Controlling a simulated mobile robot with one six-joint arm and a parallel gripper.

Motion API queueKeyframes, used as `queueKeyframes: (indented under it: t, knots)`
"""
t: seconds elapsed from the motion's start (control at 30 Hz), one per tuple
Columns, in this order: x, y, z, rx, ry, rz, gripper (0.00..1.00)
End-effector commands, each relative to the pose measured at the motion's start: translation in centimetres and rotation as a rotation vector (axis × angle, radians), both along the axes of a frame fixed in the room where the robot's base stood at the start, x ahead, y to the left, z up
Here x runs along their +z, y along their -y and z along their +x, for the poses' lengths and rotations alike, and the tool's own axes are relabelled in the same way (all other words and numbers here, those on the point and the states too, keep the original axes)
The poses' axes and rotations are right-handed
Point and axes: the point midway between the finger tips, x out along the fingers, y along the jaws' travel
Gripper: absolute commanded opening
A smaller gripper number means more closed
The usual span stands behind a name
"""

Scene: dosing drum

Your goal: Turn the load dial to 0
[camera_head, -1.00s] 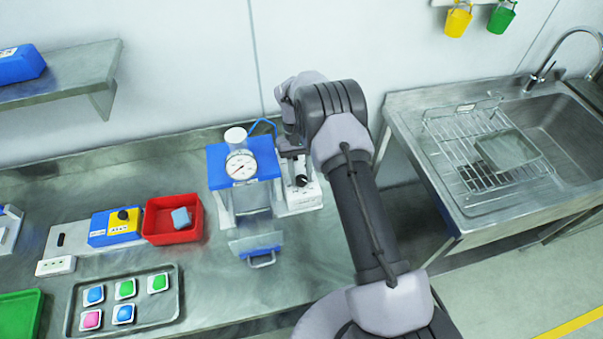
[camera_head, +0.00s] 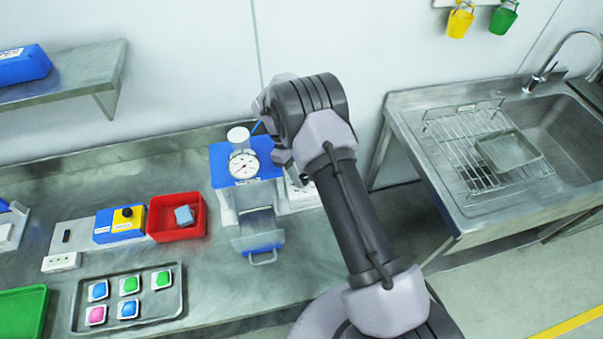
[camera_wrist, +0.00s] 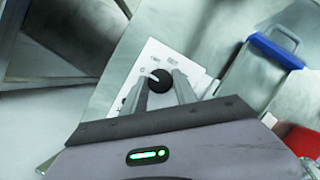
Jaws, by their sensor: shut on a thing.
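The load dial (camera_wrist: 159,80) is a round black knob with a white pointer mark, on a white panel (camera_wrist: 135,72) with small printing too blurred to read. In the wrist view the mark lies toward the knob's upper left. My gripper (camera_wrist: 160,88) is shut on the knob, one finger at each side. In the head view my gripper and wrist hide the knob; only parts of its white box (camera_head: 302,197) show, right of the blue-topped press (camera_head: 222,160) with a round gauge (camera_head: 244,165).
A drawer with a blue front (camera_head: 263,248) sticks out below the press. To the left are a red bin (camera_head: 160,232), a blue box with a yellow panel (camera_head: 108,237) and a tray of colored pods (camera_head: 171,302). A steel sink (camera_head: 560,130) stands right.

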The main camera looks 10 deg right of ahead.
Motion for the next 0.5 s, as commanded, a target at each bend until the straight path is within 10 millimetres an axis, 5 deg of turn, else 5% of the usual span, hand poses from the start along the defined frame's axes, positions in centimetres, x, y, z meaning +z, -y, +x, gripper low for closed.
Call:
queueKeyframes:
  t: [0.5]
  knots:
    - [-0.06, -0.03, -0.08, 0.052, -0.001, 0.0, 0.0]
